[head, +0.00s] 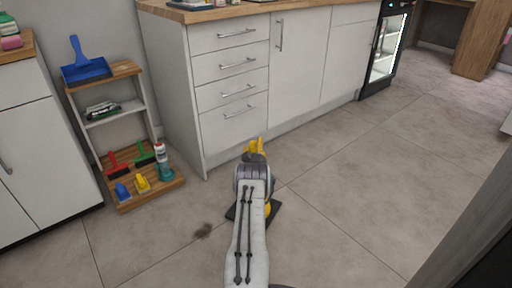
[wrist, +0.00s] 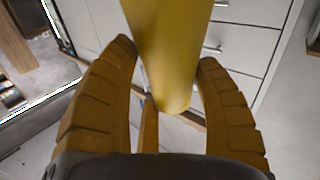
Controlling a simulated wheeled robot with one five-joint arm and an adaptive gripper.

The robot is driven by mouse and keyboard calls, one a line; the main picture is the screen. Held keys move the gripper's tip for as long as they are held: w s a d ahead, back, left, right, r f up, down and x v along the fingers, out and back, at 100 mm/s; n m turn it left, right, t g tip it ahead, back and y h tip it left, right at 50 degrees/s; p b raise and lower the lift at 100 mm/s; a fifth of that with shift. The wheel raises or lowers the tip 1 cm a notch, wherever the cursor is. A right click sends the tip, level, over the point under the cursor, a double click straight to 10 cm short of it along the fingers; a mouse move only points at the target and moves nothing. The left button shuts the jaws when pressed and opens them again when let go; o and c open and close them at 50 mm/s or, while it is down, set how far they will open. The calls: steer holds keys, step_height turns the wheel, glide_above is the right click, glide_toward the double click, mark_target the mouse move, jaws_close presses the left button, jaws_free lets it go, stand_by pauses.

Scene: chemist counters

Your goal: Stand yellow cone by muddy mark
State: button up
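The muddy mark (head: 203,230) is a small dark brown smudge on the floor tiles, to the left of my arm in the head view. My gripper (head: 257,146) is straight ahead, in front of the drawers. In the wrist view the yellow cone (wrist: 170,50) fills the space between the fingers of my gripper (wrist: 172,58), which press close on both its sides. In the head view, my arm hides most of the cone. A sliver of yellow (head: 268,209) and its flat black base (head: 275,213) show beside the arm, right of the mark. I cannot tell whether the base touches the floor.
A white drawer counter (head: 228,98) stands ahead. A wooden shelf rack (head: 125,207) with a blue dustpan (head: 84,66), brushes and bottles is at left, beside a white cabinet (head: 40,165). The floor around the mark and to the right is clear.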

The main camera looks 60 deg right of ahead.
steer(key=o, duration=0.4)
steer(key=shift+s+a+r, duration=0.1)
